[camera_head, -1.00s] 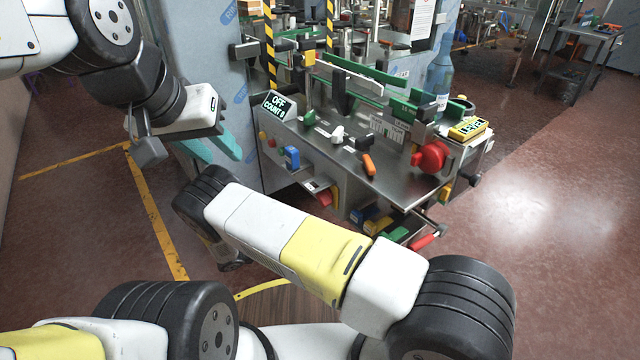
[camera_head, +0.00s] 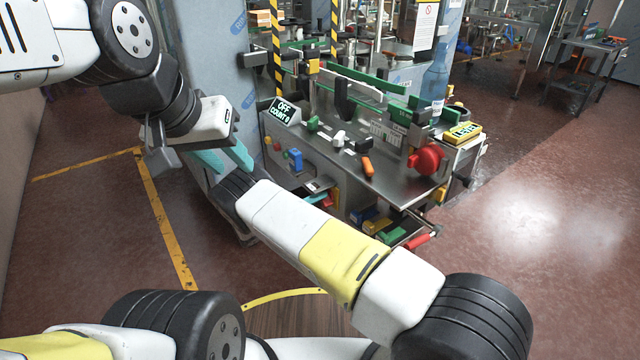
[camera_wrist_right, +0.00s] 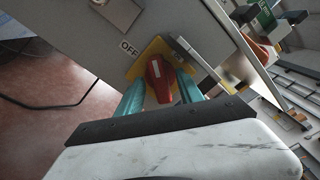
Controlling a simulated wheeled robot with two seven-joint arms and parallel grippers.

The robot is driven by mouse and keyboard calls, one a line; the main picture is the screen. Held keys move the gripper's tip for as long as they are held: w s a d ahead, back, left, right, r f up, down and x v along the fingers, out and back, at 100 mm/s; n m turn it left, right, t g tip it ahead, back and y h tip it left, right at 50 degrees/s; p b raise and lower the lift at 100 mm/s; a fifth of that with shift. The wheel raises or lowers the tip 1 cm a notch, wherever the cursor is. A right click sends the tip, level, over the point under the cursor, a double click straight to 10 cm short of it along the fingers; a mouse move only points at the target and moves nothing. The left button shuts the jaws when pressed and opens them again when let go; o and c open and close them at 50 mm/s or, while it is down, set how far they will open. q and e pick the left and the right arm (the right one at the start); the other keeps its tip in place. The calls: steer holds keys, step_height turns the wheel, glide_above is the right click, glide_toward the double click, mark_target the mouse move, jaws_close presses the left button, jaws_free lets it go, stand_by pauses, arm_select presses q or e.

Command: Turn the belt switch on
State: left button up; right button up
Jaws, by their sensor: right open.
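The belt switch (camera_wrist_right: 158,82) is a red rotary knob on a yellow plate, with an OFF label (camera_wrist_right: 129,48) beside it in the right wrist view. My right gripper (camera_wrist_right: 160,88) is open, its teal fingers on either side of the knob with small visible gaps. Whether either finger touches it is unclear. In the head view, my forearm hides most of the right hand; its teal fingertips (camera_head: 318,197) show at the machine's front. My left gripper (camera_head: 226,158) is open and empty at the left. The machine's display (camera_head: 283,111) reads OFF and COUNT 0.
The steel machine table (camera_head: 385,182) carries an orange handle (camera_head: 367,166) and a red handwheel (camera_head: 427,158). A blue button box (camera_head: 295,159) is on the front panel. Below is an open shelf with coloured bins (camera_head: 390,235). Floor at right is clear.

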steer(key=shift+w+d, duration=0.45)
steer(key=shift+d, duration=0.15)
jaws_close()
steer(key=shift+m, duration=0.3)
steer(key=m, duration=0.5)
steer(key=shift+s+m, duration=0.1)
steer(key=shift+m, duration=2.5)
